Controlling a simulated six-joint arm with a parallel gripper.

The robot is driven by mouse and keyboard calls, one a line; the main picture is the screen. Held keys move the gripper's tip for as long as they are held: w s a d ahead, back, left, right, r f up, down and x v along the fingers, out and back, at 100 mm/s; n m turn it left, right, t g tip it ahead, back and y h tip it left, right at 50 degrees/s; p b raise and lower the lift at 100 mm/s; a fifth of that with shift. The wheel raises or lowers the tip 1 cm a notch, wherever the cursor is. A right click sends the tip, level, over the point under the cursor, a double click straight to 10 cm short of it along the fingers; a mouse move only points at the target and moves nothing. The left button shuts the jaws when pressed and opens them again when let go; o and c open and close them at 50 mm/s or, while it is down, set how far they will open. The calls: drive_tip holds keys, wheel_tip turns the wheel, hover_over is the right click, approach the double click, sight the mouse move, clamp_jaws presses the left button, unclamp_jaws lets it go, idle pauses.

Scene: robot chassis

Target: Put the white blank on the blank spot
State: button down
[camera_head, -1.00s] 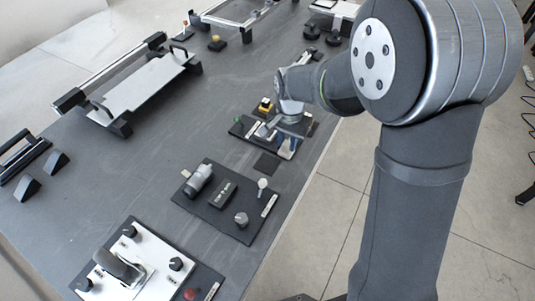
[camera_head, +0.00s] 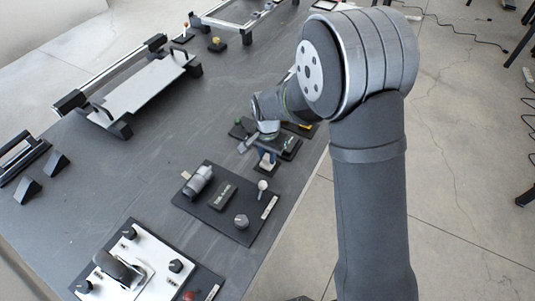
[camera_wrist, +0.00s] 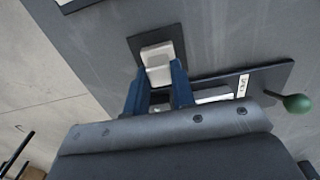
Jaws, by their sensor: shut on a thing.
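The white blank (camera_wrist: 157,62) is gripped between the blue fingers of my gripper (camera_wrist: 158,76) in the wrist view. The blank spot, a dark square (camera_wrist: 139,43) on the grey table, lies directly behind the blank in that view, and the blank covers part of it. Whether the blank touches the square or hangs just above it, I cannot tell.
A dark panel with a green knob (camera_wrist: 297,103) and a label is close beside my gripper. Another dark panel (camera_head: 229,218) with a grey cylinder and knobs lies nearer in the head view. Open table (camera_head: 150,175) stretches to the left.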

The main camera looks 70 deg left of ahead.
sight(268, 157)
drive_tip(key=shift+f, duration=0.15)
drive_tip(key=c, duration=1.2)
unclamp_jaws()
wheel_tip(268, 157, up, 12)
drive_tip(key=shift+r, duration=0.2)
